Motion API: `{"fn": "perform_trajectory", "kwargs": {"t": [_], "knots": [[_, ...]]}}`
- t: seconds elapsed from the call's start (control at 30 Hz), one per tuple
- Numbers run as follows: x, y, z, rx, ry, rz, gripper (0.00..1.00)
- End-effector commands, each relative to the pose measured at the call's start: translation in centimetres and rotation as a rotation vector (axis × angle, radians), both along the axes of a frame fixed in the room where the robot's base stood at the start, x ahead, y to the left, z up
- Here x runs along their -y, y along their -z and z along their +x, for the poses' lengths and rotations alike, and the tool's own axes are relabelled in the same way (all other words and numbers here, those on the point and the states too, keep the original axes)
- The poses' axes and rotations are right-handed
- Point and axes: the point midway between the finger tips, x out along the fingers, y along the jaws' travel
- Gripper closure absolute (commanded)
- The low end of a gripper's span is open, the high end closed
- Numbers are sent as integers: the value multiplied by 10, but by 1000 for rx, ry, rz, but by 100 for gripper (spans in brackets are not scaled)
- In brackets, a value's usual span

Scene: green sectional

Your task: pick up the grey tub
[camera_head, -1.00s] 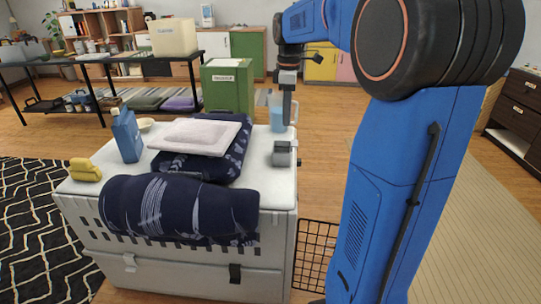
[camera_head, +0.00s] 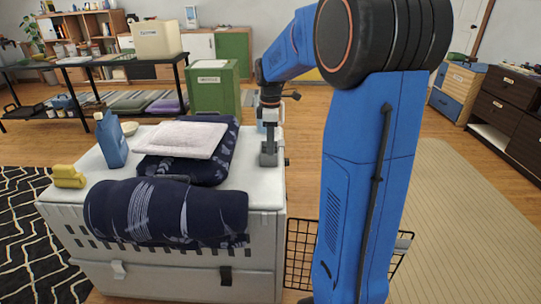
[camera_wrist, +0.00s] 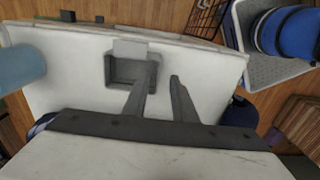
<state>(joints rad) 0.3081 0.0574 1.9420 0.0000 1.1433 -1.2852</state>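The grey tub (camera_head: 268,159) is a small, open, box-like container on the white top of the storage chest, near its right edge. In the wrist view the tub (camera_wrist: 130,70) is upright, with its hollow inside showing. My gripper (camera_head: 269,138) is directly above the tub in the head view, with its fingertips hard to make out there. In the wrist view my gripper (camera_wrist: 164,72) is open, its two fingers apart. The left finger overlaps the tub's right side and the right finger is beyond it. I cannot tell whether either finger touches the tub.
The white chest (camera_head: 262,228) also holds a blue bottle (camera_head: 111,142), a yellow item (camera_head: 68,177), a rolled navy cloth (camera_head: 165,211) and a folded white towel (camera_head: 183,139). A black wire basket (camera_head: 302,252) is beside the chest.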

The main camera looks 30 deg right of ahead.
Motion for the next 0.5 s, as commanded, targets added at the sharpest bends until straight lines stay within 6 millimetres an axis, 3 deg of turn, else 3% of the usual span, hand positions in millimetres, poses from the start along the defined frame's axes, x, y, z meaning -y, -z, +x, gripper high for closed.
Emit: {"fn": "perform_trajectory", "kwargs": {"t": [0.5], "knots": [[-3,51,5,-1,0,1,75]]}}
